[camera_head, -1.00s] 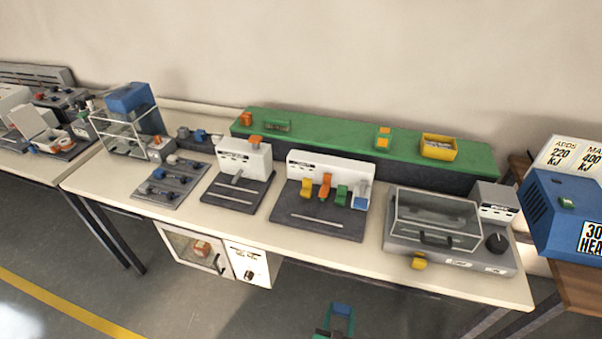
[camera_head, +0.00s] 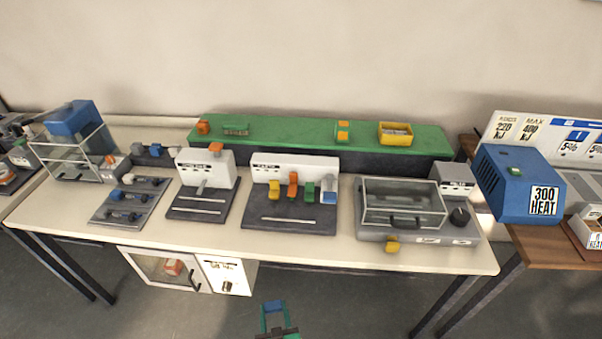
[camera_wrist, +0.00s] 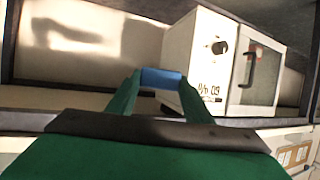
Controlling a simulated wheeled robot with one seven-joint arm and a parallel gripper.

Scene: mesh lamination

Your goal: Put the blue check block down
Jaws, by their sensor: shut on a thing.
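My gripper (camera_head: 273,312) shows at the bottom of the head view, in front of the bench and apart from it. In the wrist view, its two green fingers (camera_wrist: 160,85) are shut on a small blue block (camera_wrist: 163,77), which I take to be the blue check block. The block spans the fingertips, and nothing else touches it there. In the head view it is a small blue patch (camera_head: 272,304) between the fingers.
The cream bench (camera_head: 300,252) carries a white stand (camera_head: 293,166) with coloured pieces, a clear-lidded machine (camera_head: 402,205), a grey tray (camera_head: 130,202) and a green shelf (camera_head: 280,130). A white cabinet (camera_head: 225,275) hangs below. A blue heater (camera_head: 517,180) stands right.

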